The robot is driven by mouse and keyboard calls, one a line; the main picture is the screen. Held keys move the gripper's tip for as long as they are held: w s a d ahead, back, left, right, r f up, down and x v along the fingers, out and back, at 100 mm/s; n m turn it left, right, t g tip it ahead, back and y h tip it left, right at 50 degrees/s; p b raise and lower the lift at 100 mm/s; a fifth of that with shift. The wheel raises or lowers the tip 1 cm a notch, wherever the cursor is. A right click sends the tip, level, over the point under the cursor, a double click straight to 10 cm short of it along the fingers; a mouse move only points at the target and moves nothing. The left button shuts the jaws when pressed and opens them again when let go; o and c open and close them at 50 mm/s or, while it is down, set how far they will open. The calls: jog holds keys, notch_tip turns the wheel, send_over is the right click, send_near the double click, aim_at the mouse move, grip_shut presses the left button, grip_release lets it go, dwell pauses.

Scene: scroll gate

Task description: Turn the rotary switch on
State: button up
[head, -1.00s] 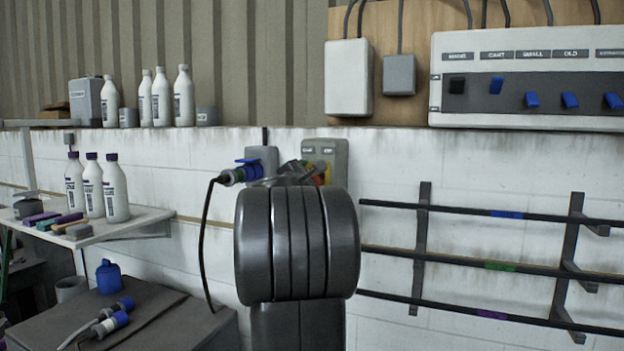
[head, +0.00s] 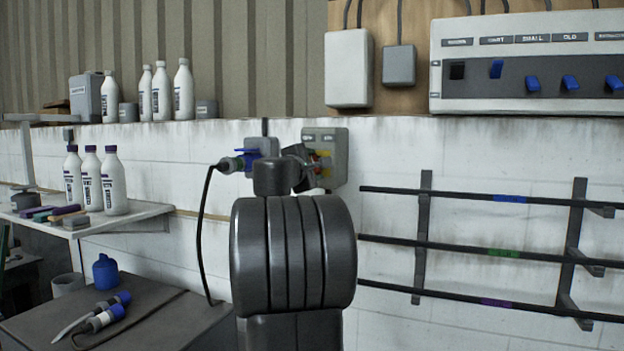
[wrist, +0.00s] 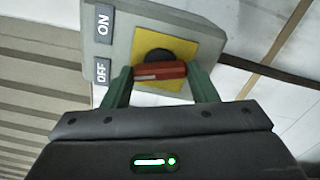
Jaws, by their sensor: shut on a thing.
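The rotary switch is a grey wall box (head: 340,158) with a yellow plate, a dark round hub and a red handle, partly hidden behind my arm in the head view. In the wrist view the box (wrist: 133,45) fills the upper middle, with ON and OFF labels on its left side. My gripper (wrist: 160,71) has green fingers shut on the red handle (wrist: 172,70), one at each end of it. The handle lies level in the wrist view, its left end towards the OFF label.
A blue plug with a black cable sits in a grey socket (head: 265,148) just left of the switch. A wall rack (head: 425,232) holds long dark bars at right. A shelf (head: 150,215) with white bottles and a grey bench (head: 170,325) stand at left.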

jog(key=m+b, duration=0.5)
jog(key=m, duration=0.1)
jog(key=m+b, duration=0.5)
jog(key=shift+f+m, duration=0.2)
jog(key=shift+m, duration=0.2)
dwell(0.3)
jog(key=o, duration=1)
jog(key=shift+r, duration=0.1)
jog(key=shift+s, duration=0.1)
jog(key=b+v, duration=0.2)
jog(key=v, duration=1.1)
jog(key=shift+s+a+b, duration=0.2)
jog(key=shift+s+b, duration=0.1)
jog(key=shift+b, duration=0.05)
jog(key=shift+w, duration=0.1)
